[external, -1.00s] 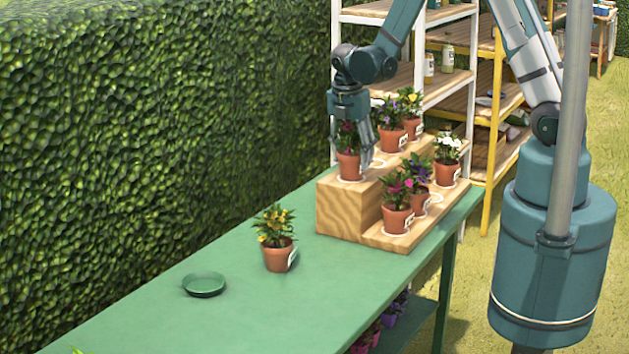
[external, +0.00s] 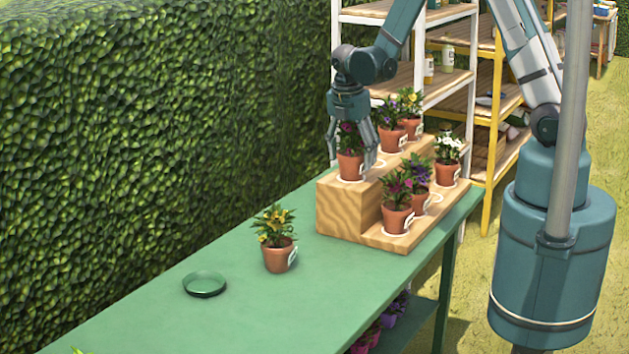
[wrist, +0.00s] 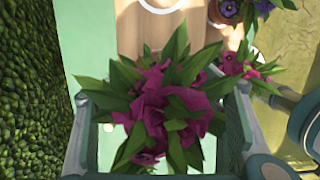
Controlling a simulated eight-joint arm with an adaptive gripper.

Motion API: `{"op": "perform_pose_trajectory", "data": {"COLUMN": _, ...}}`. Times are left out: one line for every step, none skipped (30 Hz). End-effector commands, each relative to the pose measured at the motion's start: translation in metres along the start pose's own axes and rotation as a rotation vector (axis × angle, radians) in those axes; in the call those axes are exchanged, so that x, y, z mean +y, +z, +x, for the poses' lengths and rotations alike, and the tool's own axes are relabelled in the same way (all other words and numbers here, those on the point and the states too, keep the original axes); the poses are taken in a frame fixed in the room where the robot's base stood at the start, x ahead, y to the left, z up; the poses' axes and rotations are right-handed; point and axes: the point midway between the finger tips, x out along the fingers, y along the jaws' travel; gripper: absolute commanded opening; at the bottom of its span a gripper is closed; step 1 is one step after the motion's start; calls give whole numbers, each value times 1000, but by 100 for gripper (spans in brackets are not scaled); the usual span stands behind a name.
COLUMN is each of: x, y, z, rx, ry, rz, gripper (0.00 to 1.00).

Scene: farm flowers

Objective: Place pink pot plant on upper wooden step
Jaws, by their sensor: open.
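A pink-flowered pot plant (external: 350,167) in a terracotta pot stands upright on the near end of the upper wooden step (external: 341,209). My gripper (external: 353,156) is over it, with its open fingers on either side of the plant and apart from the pot. In the wrist view the magenta blooms (wrist: 170,110) and leaves fill the space between the fingers and hide the pot. A second pink-flowered plant (external: 397,218) stands on the lower step (external: 385,240), in front of a purple one.
Purple (external: 391,137) and yellow (external: 411,128) plants stand farther back on the upper step. A white-flowered plant (external: 447,173) is on the lower step. A yellow-orange plant (external: 279,256) and an empty green saucer (external: 205,284) are on the green table (external: 235,325). A hedge borders the left.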

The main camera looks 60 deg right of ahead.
Motion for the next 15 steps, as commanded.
{"op": "perform_pose_trajectory", "data": {"x": 0, "y": 0, "z": -2, "rx": 0, "ry": 0, "rz": 0, "gripper": 66}}
{"op": "perform_pose_trajectory", "data": {"x": 0, "y": 0, "z": -2, "rx": 0, "ry": 0, "rz": 0, "gripper": 66}}
{"op": "perform_pose_trajectory", "data": {"x": 0, "y": 1, "z": -4, "rx": 0, "ry": 0, "rz": 0, "gripper": 66}}
{"op": "perform_pose_trajectory", "data": {"x": 0, "y": 0, "z": -4, "rx": 0, "ry": 0, "rz": 0, "gripper": 66}}
{"op": "perform_pose_trajectory", "data": {"x": 0, "y": 0, "z": -6, "rx": 0, "ry": 0, "rz": 0, "gripper": 66}}
{"op": "perform_pose_trajectory", "data": {"x": 0, "y": 0, "z": -8, "rx": 0, "ry": 0, "rz": 0, "gripper": 66}}
{"op": "perform_pose_trajectory", "data": {"x": 0, "y": 0, "z": -10, "rx": 0, "ry": 0, "rz": 0, "gripper": 66}}
{"op": "perform_pose_trajectory", "data": {"x": 0, "y": 0, "z": -12, "rx": 0, "ry": 0, "rz": 0, "gripper": 66}}
{"op": "perform_pose_trajectory", "data": {"x": 0, "y": 0, "z": -15, "rx": 0, "ry": 0, "rz": 0, "gripper": 66}}
{"op": "perform_pose_trajectory", "data": {"x": 0, "y": 0, "z": -18, "rx": 0, "ry": 0, "rz": 0, "gripper": 66}}
{"op": "perform_pose_trajectory", "data": {"x": 0, "y": 0, "z": -20, "rx": 0, "ry": 0, "rz": 0, "gripper": 66}}
{"op": "perform_pose_trajectory", "data": {"x": 0, "y": 0, "z": -24, "rx": 0, "ry": 0, "rz": -1, "gripper": 66}}
{"op": "perform_pose_trajectory", "data": {"x": 0, "y": 0, "z": -27, "rx": 0, "ry": 0, "rz": 0, "gripper": 66}}
{"op": "perform_pose_trajectory", "data": {"x": 0, "y": 0, "z": -30, "rx": 0, "ry": 0, "rz": -1, "gripper": 66}}
{"op": "perform_pose_trajectory", "data": {"x": 0, "y": 0, "z": -34, "rx": 0, "ry": 0, "rz": -1, "gripper": 66}}
